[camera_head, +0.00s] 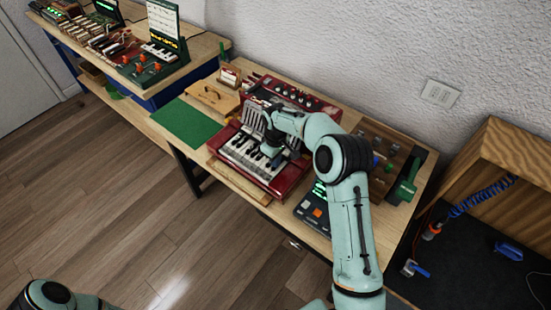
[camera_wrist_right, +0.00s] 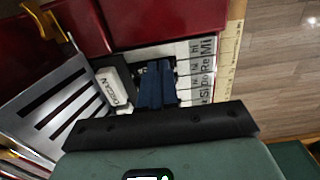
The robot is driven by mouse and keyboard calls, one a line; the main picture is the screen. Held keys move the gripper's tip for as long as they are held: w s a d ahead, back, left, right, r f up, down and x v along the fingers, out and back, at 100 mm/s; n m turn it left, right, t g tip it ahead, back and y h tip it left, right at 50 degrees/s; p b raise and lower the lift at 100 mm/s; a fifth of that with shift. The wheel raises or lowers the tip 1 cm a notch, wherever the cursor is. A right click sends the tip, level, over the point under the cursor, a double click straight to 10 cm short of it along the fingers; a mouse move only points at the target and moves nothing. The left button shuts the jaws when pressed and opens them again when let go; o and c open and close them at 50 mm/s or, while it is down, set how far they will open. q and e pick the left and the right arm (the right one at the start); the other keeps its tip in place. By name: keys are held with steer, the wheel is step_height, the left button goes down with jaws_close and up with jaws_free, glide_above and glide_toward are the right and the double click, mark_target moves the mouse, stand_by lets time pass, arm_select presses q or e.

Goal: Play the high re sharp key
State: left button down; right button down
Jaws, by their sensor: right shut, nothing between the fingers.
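The red keyboard (camera_head: 272,180) lies on the table in the head view, with white and black keys (camera_head: 240,152). In the right wrist view, white keys (camera_wrist_right: 208,68) carry labels including Mi, Re, Do and Si. My right gripper (camera_head: 272,152) is over the right part of the keys. Its blue fingers show in the right wrist view (camera_wrist_right: 157,85); they are shut and empty, and hide the keys beneath, so the high re sharp key cannot be made out. I cannot tell whether the fingertips touch a key. My left gripper is out of view.
A slotted metal panel (camera_wrist_right: 55,105) and a white lettered block (camera_wrist_right: 114,86) are beside the fingers. A dark device (camera_head: 313,212) stands right of the keyboard. A green mat (camera_head: 187,124) and wooden board (camera_head: 212,98) lie left. The wall is behind the table.

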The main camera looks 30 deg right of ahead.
steer(key=shift+a+f+h+b, duration=0.1)
steer(key=shift+f+h+b, duration=0.2)
steer(key=shift+f+b, duration=0.25)
steer(key=shift+s+r, duration=0.2)
steer(key=shift+s, duration=0.1)
steer(key=shift+w+r, duration=0.1)
steer(key=shift+w, duration=0.1)
arm_select(q)
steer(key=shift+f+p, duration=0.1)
steer(key=shift+p, duration=0.35)
arm_select(e)
steer(key=shift+r, duration=0.7)
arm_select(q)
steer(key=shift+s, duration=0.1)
